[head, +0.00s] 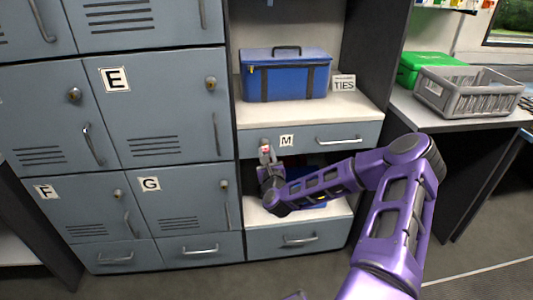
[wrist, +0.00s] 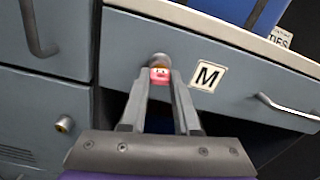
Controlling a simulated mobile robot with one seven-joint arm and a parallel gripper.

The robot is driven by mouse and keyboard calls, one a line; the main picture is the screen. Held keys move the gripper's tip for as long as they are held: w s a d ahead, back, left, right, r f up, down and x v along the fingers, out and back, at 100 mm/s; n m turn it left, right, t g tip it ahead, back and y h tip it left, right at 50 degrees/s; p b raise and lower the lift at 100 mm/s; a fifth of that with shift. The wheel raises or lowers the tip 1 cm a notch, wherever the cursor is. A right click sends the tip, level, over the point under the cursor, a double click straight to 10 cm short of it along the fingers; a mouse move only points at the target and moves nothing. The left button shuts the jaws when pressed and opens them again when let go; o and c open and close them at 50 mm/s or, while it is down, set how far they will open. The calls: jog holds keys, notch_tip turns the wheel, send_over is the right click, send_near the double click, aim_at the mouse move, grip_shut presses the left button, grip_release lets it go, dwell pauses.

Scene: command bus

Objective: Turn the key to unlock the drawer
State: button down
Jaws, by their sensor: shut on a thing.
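The grey-blue drawer (head: 304,147) has an M label and a bar handle on its right side. Its front also fills the upper wrist view (wrist: 240,92), and it looks closed. A round metal lock (wrist: 159,58) sits at its left, beside the label. A small red-pink key head (wrist: 159,75) shows right at the lock, between my fingertips. My gripper (head: 266,156) is at the drawer's left end, shut on the key; its two fingers also show in the wrist view (wrist: 160,82). The key's shaft is hidden, so its depth in the lock cannot be seen.
Grey lockers labelled E (head: 116,79), F (head: 47,191) and G (head: 150,184) stand left, with their own locks and handles. A blue toolbox (head: 289,80) and a TIES sign (head: 344,83) sit above the drawer. An open shelf space lies below it.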

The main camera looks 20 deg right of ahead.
jog(key=shift+m, duration=1.4)
jog(key=c, duration=0.6)
grip_release()
jog(key=shift+o, duration=0.2)
jog(key=shift+v, duration=1.4)
jog(key=v, duration=0.7)
jog(key=shift+a, duration=0.1)
